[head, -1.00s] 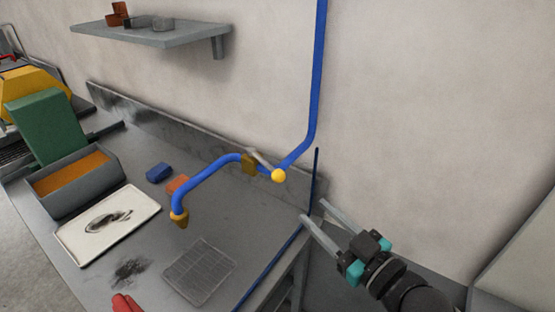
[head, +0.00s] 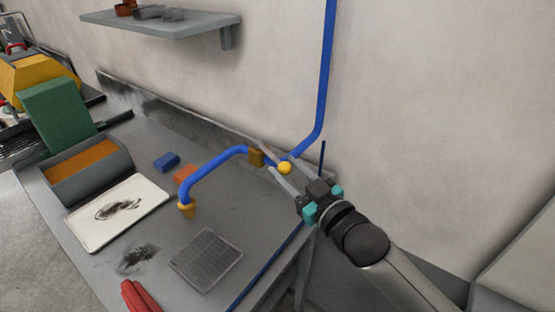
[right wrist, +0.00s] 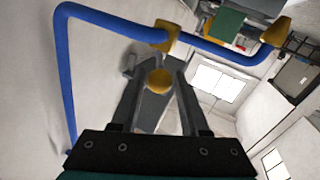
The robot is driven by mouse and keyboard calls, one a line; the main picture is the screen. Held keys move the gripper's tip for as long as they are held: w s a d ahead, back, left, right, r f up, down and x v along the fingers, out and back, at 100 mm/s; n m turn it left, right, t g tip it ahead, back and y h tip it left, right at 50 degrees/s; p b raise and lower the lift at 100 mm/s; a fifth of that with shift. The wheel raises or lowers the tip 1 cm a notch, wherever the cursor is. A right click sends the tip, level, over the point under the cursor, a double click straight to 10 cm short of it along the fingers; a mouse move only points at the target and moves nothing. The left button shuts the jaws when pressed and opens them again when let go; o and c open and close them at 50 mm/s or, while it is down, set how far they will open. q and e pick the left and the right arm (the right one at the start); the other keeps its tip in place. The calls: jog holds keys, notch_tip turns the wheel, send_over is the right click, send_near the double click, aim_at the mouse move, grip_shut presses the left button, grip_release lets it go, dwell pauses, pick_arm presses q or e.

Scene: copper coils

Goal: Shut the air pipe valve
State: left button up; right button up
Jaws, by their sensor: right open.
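The blue air pipe (head: 323,90) comes down the wall and bends out over the bench to a brass nozzle (head: 187,210). A brass valve body (head: 256,157) sits on it, with a yellow ball knob (head: 285,168) on its lever; the lever is largely hidden by my fingers. My right gripper (head: 272,158) is open, its fingers reaching to either side of the knob. In the right wrist view the knob (right wrist: 158,80) shows between the two fingers, with gaps at both sides, and the valve body (right wrist: 167,36) lies just beyond. My left gripper is out of view.
On the bench are a wire mesh (head: 206,260), a white tray (head: 117,212), a grey bin (head: 88,174) of orange material, a blue block (head: 167,162) and a red object (head: 139,297). A wall shelf (head: 165,24) hangs above. The wall stands close behind the pipe.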

aim_at(277, 159)
jog(key=shift+x, duration=1.85)
grip_shut()
